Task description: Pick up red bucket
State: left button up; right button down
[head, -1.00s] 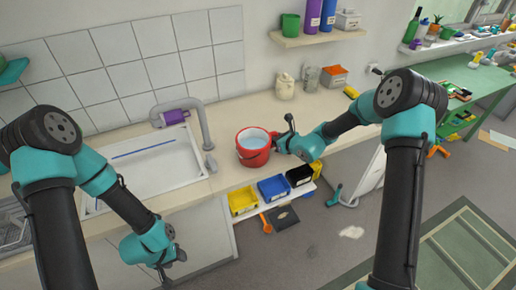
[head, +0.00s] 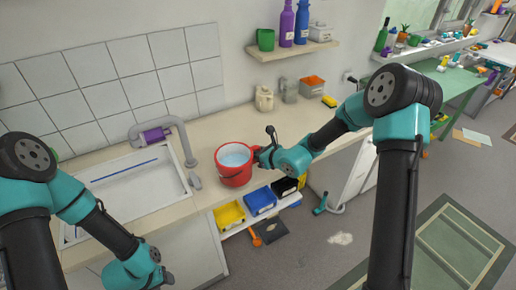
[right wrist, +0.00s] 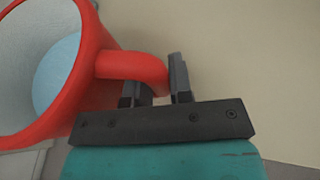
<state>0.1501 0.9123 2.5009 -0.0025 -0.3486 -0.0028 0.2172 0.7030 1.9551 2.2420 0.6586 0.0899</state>
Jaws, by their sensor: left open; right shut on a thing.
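The red bucket (head: 233,176) is upright at the front edge of the counter, just right of the sink, with pale blue contents inside. I cannot tell whether its base touches the counter. My right gripper (head: 264,150) is at the bucket's right side. In the right wrist view, its two fingers (right wrist: 158,82) are shut on the red handle (right wrist: 128,66) that sticks out from the bucket's rim (right wrist: 88,60). My left gripper (head: 166,277) hangs low in front of the counter below the sink, away from the bucket; it is open and empty.
A white sink (head: 130,190) with a grey tap (head: 182,148) lies left of the bucket. Yellow (head: 229,214) and blue (head: 260,201) bins sit on a low shelf below. A beige jug (head: 264,99) stands behind.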

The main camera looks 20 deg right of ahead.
aim_at(250, 170)
jog(key=s+a, duration=0.1)
jog(key=s, duration=0.2)
jog(key=s+a, duration=0.1)
jog(key=s, duration=0.3)
jog(key=s+a+r, duration=0.1)
jog(key=s, duration=0.2)
jog(key=shift+s, duration=0.2)
dwell(2.5)
